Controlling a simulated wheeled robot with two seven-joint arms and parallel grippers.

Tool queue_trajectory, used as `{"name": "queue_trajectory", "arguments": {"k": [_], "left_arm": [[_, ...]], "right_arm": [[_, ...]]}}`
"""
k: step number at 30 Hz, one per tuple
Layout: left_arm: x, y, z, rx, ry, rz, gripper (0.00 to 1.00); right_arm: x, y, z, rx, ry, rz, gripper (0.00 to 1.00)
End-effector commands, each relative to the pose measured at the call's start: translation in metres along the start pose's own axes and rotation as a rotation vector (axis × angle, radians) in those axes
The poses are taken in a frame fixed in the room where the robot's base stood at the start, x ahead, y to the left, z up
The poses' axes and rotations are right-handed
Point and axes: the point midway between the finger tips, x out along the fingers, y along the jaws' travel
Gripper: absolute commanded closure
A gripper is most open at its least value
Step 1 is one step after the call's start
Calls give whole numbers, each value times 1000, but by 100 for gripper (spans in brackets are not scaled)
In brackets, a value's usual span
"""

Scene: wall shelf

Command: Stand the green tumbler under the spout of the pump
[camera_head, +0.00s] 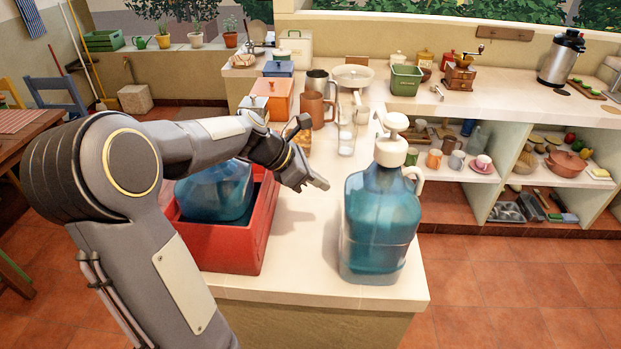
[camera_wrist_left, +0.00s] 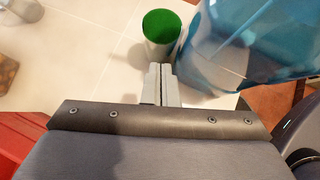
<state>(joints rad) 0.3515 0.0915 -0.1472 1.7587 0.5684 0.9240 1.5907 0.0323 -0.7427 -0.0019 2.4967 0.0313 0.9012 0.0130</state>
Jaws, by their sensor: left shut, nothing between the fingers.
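The green tumbler (camera_wrist_left: 160,32) stands upright on the counter in the left wrist view, open end up, just beyond my fingertips. I cannot make it out in the head view. The pump (camera_head: 391,145) is white and sits on top of a large blue water jug (camera_head: 380,225) near the counter's front right corner. The jug also shows in the left wrist view (camera_wrist_left: 250,45), to the right of the tumbler. My left gripper (camera_head: 323,184) is shut and empty, left of the jug; its closed fingers also show in the left wrist view (camera_wrist_left: 160,75). My right gripper is not in view.
A red crate (camera_head: 222,246) holding another blue jug (camera_head: 214,190) stands left of my gripper. Clear glasses (camera_head: 347,135), a copper-coloured pitcher (camera_head: 314,110) and boxes stand further back. The counter between crate and pump jug is mostly bare.

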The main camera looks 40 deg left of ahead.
Motion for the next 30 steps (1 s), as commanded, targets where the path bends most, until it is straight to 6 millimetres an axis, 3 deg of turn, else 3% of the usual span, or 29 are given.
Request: {"name": "queue_trajectory", "arguments": {"k": [3, 10, 23, 30], "left_arm": [[24, -1, 0, 0, 1, -5, 100], [51, -1, 0, 2, 0, -3, 100], [56, -1, 1, 3, 0, 0, 100], [67, -1, 13, 4, 1, -2, 100]], "right_arm": [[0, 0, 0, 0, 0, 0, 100], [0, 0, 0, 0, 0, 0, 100], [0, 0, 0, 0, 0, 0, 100], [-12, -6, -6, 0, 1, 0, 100]]}}
